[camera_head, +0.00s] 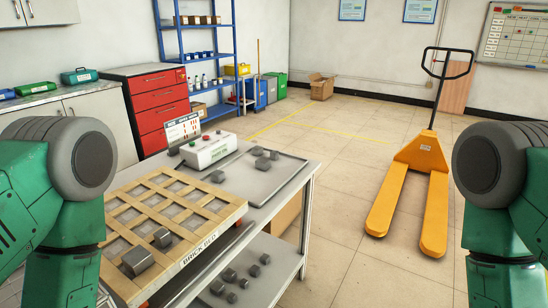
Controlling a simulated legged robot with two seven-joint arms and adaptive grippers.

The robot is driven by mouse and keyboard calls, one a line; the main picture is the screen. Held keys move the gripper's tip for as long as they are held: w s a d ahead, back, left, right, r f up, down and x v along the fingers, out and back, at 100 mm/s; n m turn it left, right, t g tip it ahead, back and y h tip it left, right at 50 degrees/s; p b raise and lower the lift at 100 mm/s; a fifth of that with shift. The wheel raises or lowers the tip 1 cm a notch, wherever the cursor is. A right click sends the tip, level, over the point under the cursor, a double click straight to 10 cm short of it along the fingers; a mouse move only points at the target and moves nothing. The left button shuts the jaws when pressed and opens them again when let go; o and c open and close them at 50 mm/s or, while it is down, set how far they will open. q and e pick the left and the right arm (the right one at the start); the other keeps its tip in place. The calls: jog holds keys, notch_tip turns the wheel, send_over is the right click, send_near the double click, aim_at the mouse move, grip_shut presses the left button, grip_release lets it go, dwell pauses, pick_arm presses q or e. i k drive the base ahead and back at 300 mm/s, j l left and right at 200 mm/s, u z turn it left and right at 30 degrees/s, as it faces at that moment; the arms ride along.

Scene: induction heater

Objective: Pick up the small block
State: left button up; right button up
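Several dark grey blocks lie on the workbench. On the wooden grid marked "BRICK BED" (204,212) a larger block (137,261) lies near the front, with a smaller block (163,238) just behind and right of it. On the grey metal tray (285,172) lie a block (218,176) at its left, a block (263,163) and smaller ones (257,151) beside it. I cannot tell which one the task means by the small block. Only the upper parts of my left and right green arms show at the picture's sides; both grippers are out of view.
A white control box (208,150) with buttons stands behind the grid. More small blocks (230,275) lie on the bench's lower shelf (285,262). A yellow pallet jack (420,160) stands on the right floor. Red drawers (160,100) and a blue rack (198,57) stand behind. Floor between bench and jack is clear.

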aim_at(274, 155)
jog(key=i+l+z, duration=0.75)
jog(key=i, duration=0.55)
jog(key=i+l+z, duration=0.15)
jog(key=i+z, duration=0.2)
jog(key=i, duration=0.5)
